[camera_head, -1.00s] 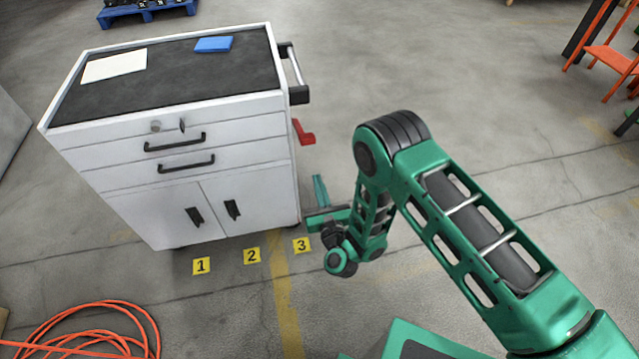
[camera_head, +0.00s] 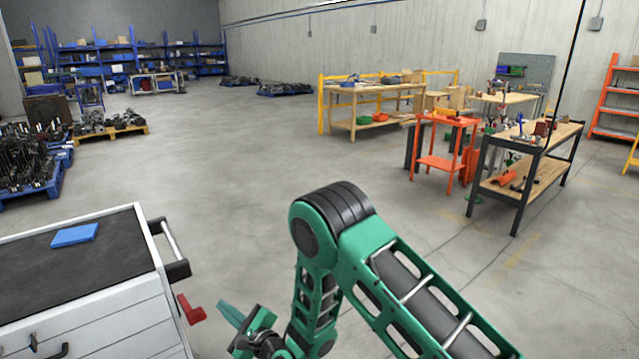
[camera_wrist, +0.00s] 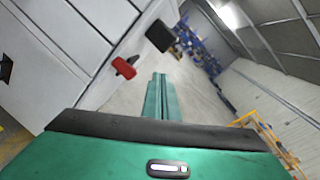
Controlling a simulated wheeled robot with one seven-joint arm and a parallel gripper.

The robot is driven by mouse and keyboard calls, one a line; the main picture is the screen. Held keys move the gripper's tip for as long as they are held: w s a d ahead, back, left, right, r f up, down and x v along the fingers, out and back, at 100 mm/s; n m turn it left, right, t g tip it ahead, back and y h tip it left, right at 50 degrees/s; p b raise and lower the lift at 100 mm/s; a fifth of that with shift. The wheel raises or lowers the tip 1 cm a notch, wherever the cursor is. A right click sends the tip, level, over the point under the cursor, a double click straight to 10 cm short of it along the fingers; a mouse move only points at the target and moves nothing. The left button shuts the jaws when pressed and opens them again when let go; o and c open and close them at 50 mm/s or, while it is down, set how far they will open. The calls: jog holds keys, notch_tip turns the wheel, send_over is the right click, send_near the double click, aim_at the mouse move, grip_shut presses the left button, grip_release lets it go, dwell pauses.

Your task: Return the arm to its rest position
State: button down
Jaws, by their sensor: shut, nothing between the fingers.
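My arm is green with black joints, folded at the lower middle of the head view. My gripper (camera_head: 228,312) is at its lower left end, beside the right side of the white tool cabinet (camera_head: 103,310). In the wrist view my gripper's fingers (camera_wrist: 160,97) lie together, shut with nothing between them. They point along the cabinet's side, past its red lever (camera_wrist: 125,67). The lower part of the arm is cut off by the frame.
The cabinet has a side handle (camera_head: 170,245) and a blue box (camera_head: 75,235) on top. Open floor lies ahead. An orange stand (camera_head: 440,163) and a black-framed workbench (camera_head: 530,170) stand at the right. Pallets (camera_head: 115,128) and blue shelves are at the back left.

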jog(key=w+d+r+n+g+h, duration=0.15)
jog(key=w+d+r+n, duration=0.3)
jog(key=d, duration=0.45)
jog(key=w+d+r+n+g+h, duration=0.1)
jog(key=w+d+r+n+h, duration=0.3)
jog(key=d, duration=0.5)
jog(key=s+d+r+n+g+h, duration=0.1)
jog(key=s+d+r+n+h, duration=0.2)
jog(key=d, duration=1)
jog(key=s+d+r+n+g+h, duration=0.1)
jog(key=s+d+r+h, duration=0.2)
jog(key=d, duration=1.1)
jog(key=s+d+r+g+h, duration=0.1)
jog(key=s+d+r+g, duration=0.15)
jog(key=s+d, duration=0.6)
jog(key=s+d+r+g+h, duration=0.1)
jog(key=s+d+r, duration=0.2)
jog(key=s+d, duration=0.55)
jog(key=s+d+g, duration=0.1)
jog(key=s+d, duration=0.1)
jog(key=s, duration=0.7)
jog(key=s+d+r+g, duration=0.1)
jog(key=s+d+g, duration=0.1)
jog(key=s, duration=0.8)
jog(key=shift+s+r+y, duration=0.15)
jog(key=shift+r+y, duration=0.15)
jog(key=shift+y, duration=0.05)
